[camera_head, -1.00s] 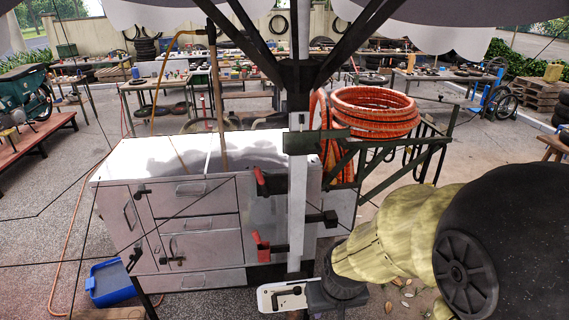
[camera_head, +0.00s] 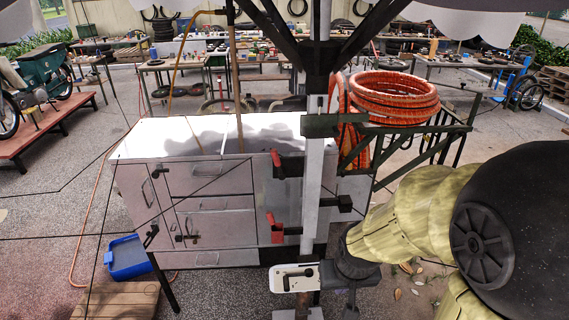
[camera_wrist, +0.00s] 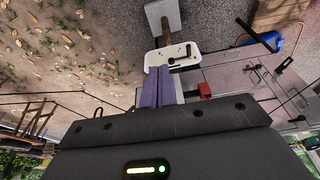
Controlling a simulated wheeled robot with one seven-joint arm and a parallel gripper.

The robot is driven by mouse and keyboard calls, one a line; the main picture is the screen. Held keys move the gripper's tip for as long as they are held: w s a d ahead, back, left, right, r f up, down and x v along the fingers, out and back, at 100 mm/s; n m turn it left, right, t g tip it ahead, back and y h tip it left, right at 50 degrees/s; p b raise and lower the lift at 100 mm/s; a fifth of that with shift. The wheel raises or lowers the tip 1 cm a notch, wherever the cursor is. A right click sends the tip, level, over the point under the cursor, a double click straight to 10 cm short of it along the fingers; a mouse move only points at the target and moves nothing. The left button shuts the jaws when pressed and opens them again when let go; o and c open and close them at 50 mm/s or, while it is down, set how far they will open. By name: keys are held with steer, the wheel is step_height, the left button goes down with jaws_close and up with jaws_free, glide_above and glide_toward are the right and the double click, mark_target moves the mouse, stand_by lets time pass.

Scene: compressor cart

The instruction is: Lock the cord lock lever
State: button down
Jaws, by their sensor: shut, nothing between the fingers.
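The cord lock is a white plate (camera_head: 282,278) low on the white pole, with a black lever (camera_head: 297,273) lying roughly lengthwise across its face. In the wrist view the white plate (camera_wrist: 155,57) and the bent black lever (camera_wrist: 184,61) show just beyond my fingertips. My gripper (camera_wrist: 162,72) is shut and empty, its purple-grey fingers pressed together. The tips overlap the plate's lower edge in the wrist view; I cannot tell whether they touch it. In the head view my gripper (camera_head: 329,275) is just right of the plate, partly hidden by my dark wrist.
The white pole (camera_head: 313,185) stands before a grey cabinet cart (camera_head: 215,205) with red-handled clamps (camera_head: 277,228). Orange hose coils (camera_head: 394,98) rest on a green bracket at the right. A blue tray (camera_head: 128,258) and wooden platform (camera_head: 120,300) are at lower left.

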mark_target(278, 161)
steer(key=w+r+m+t+y+p, duration=0.1)
steer(key=w+r+m+t, duration=0.15)
steer(key=w, duration=0.45)
steer(key=w+r+m+t+y+p, duration=0.1)
steer(key=w+m+t+y, duration=0.15)
steer(key=w, duration=0.55)
steer(key=w+r+m+t+y, duration=0.1)
steer(key=w+r+t+y, duration=0.1)
steer(key=r, duration=0.4)
steer(key=w+r+m+t+y+p, duration=0.1)
steer(key=w+r+m+t+y, duration=0.1)
steer(key=r, duration=0.5)
steer(key=shift+w+d+m+t+y+p, duration=0.25)
steer(key=shift+w+m+t+y+p, duration=0.05)
steer(key=shift+t+y, duration=0.6)
steer(key=shift+w+a, duration=0.1)
steer(key=shift+w, duration=0.05)
steer(key=x, duration=0.4)
steer(key=s+a+p+x, duration=0.1)
steer(key=x, duration=0.3)
steer(key=a+f+p+x, duration=0.1)
steer(key=x, duration=0.3)
steer(key=shift+a, duration=0.2)
